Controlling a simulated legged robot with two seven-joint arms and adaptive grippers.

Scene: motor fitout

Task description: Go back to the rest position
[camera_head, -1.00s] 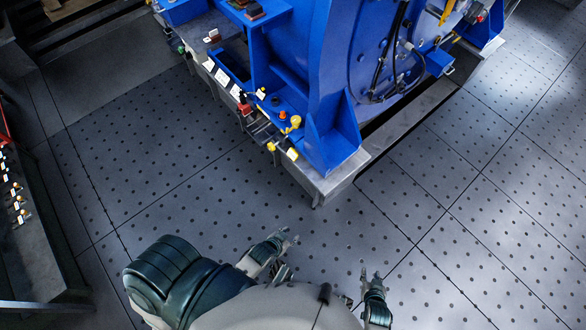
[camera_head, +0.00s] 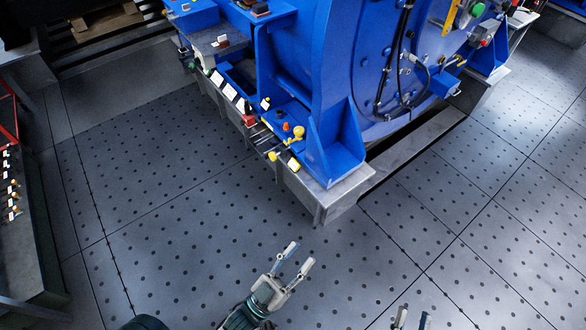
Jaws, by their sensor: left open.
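My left gripper (camera_head: 297,257) is at the bottom middle of the head view, over the perforated floor. Its two fingers are spread apart with nothing between them. My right gripper (camera_head: 411,319) shows only by its fingertips at the bottom edge, right of the left one. Its two tips stand apart with a gap between them, and the rest of it is cut off by the frame. Neither gripper touches the motor.
A large blue motor (camera_head: 300,60) stands on a grey base (camera_head: 338,196) at the top middle, with yellow and red fittings at its near corner. A dark rack (camera_head: 28,240) is at the left edge. The dotted floor (camera_head: 170,230) between is clear.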

